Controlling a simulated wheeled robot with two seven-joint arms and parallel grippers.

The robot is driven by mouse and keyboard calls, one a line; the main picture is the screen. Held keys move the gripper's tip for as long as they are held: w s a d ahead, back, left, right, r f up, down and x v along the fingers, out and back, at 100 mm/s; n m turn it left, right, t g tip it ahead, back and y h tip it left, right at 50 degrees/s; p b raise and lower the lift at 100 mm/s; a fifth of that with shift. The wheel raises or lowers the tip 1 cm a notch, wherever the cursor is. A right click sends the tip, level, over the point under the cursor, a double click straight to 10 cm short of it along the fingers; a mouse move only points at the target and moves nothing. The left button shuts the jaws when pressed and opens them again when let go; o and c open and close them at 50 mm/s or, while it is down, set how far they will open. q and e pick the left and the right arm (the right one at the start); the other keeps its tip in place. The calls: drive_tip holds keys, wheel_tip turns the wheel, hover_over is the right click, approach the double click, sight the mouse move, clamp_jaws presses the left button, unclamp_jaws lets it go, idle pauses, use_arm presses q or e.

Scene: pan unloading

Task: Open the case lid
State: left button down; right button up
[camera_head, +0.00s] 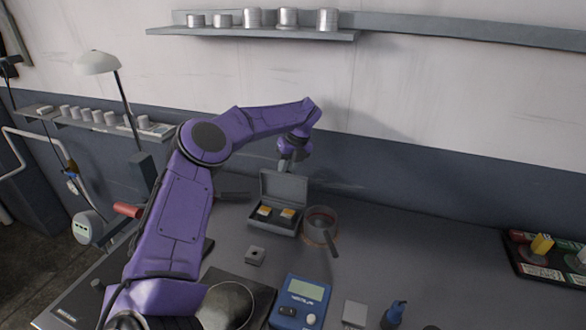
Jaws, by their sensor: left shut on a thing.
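The small grey case (291,229) stands open on the workbench, with two compartments holding small orange and yellow items. Its lid (284,188) is raised, standing roughly upright at the back of the case. My left gripper (286,168) is at the lid's top edge and shut on it; the fingertips are small in the picture. My purple left arm reaches in from the left and bends over the case. My right gripper is not in view.
A small pan (321,216) stands just right of the case. A small grey block (255,256) lies in front. A blue meter (299,301) is nearer. A dark tray (512,256) is at the right. A wall shelf (255,33) holds several tins. The right-centre bench is clear.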

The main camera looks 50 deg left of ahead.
use_arm(q)
drive_tip(key=shift+w+d+f, duration=0.2)
drive_tip(key=shift+f, duration=0.35)
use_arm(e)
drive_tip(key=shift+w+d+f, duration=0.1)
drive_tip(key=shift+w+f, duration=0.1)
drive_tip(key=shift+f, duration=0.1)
use_arm(q)
drive_tip(key=shift+w, duration=0.1)
drive_tip(key=c, duration=1)
unclamp_jaws()
drive_tip(key=shift+w, duration=0.15)
drive_tip(key=shift+o, duration=0.5)
drive_tip(key=shift+w+d+f, duration=0.2)
drive_tip(key=shift+w, duration=0.1)
drive_tip(key=shift+s+a, duration=0.2)
drive_tip(key=shift+a, duration=0.05)
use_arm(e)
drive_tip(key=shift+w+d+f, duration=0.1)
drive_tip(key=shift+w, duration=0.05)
use_arm(q)
drive_tip(key=shift+w+a+r, duration=0.1)
drive_tip(key=b+v, duration=0.1)
drive_tip(key=v, duration=0.9)
drive_tip(key=shift+r+b, duration=0.3)
drive_tip(key=shift+b, duration=0.05)
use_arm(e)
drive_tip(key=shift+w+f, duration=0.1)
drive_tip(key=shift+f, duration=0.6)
